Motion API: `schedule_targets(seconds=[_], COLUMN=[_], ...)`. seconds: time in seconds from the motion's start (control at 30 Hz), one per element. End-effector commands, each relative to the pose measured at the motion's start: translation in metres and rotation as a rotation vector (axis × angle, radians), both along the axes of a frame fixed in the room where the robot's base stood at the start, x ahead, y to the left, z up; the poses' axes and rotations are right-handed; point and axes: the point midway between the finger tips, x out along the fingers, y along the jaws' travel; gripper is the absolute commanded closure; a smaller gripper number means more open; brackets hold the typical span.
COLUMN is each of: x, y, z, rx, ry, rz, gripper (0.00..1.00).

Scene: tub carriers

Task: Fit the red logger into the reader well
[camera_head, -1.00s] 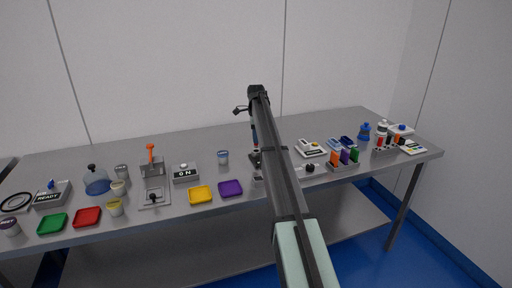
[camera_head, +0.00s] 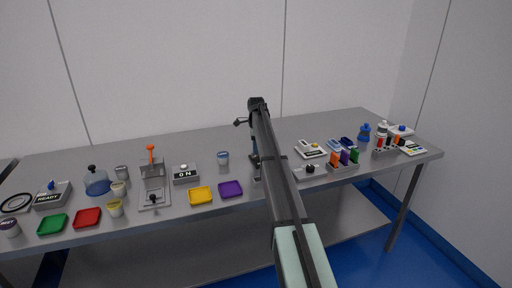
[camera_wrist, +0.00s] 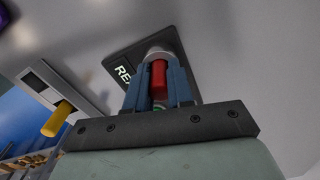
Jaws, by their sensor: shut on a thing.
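The red logger (camera_wrist: 159,76) is upright between the blue fingers of my gripper (camera_wrist: 159,88) in the wrist view. My gripper is shut on it. A dark reader plate (camera_wrist: 122,66) with partly covered, lit green-white lettering lies just beyond the fingertips. A pale round rim (camera_wrist: 157,51) shows at the logger's far end. The fingers hide the contact, so I cannot tell how deep the logger sits in the well. In the head view, my gripper (camera_head: 254,158) is low at the table's middle, and my arm hides most of the reader and the logger.
A grey fixture with a yellow lever (camera_wrist: 57,119) is left in the wrist view. In the head view, a purple tray (camera_head: 230,188) lies left of my gripper. A rack of coloured blocks (camera_head: 343,164) stands to the right. Bare table lies behind.

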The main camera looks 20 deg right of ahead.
Motion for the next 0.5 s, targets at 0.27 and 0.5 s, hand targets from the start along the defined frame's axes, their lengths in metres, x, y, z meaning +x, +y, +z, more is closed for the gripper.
schedule_targets(seconds=[0.27, 0.5], x=[-0.001, -0.002], y=[0.0, 0.0], z=[-0.013, -0.015], rx=[0.001, 0.001], ry=[0.005, 0.008], rz=[0.0, 0.0], gripper=[1.0, 0.64])
